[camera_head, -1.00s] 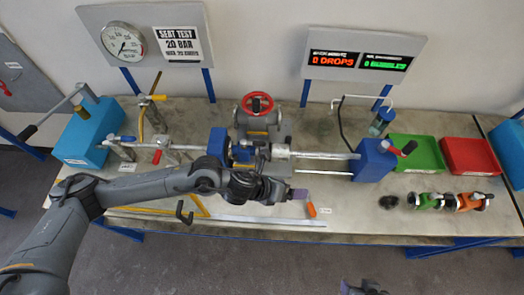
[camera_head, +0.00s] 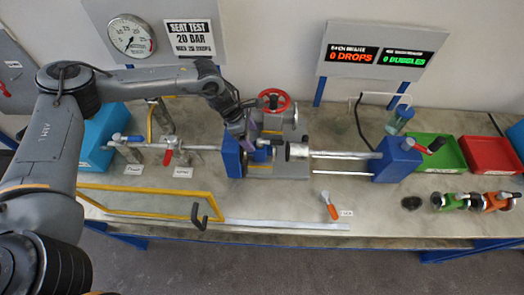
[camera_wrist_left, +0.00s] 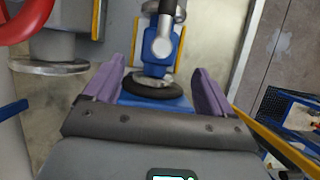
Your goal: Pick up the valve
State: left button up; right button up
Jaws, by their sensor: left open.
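A blue valve (camera_head: 262,154) with a metal lever sits in the test bench, between the blue left block (camera_head: 231,157) and the silver clamp cylinder (camera_head: 298,151). In the left wrist view the blue valve (camera_wrist_left: 152,57) shows its silver stem and a dark round flange. My left gripper (camera_head: 250,137) is open at the valve, its fingers pointing down. In the left wrist view the purple fingertips of my left gripper (camera_wrist_left: 158,92) stand on either side of the flange. I cannot tell whether they touch it. My right gripper is out of view.
A red handwheel (camera_head: 272,102) stands just behind the valve. A blue end block (camera_head: 397,160) and guide rods lie to the right. Green (camera_head: 467,201) and orange (camera_head: 492,202) valves lie near the green tray (camera_head: 436,147) and red tray (camera_head: 490,154). An orange-handled tool (camera_head: 330,206) lies in front.

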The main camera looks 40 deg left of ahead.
aim_at(260, 145)
pick_arm(q)
jog(key=shift+p+x, duration=0.5)
jog(key=shift+x, duration=3.45)
jog(key=shift+w, duration=0.15)
jog(key=shift+d+r, duration=0.15)
grip_shut()
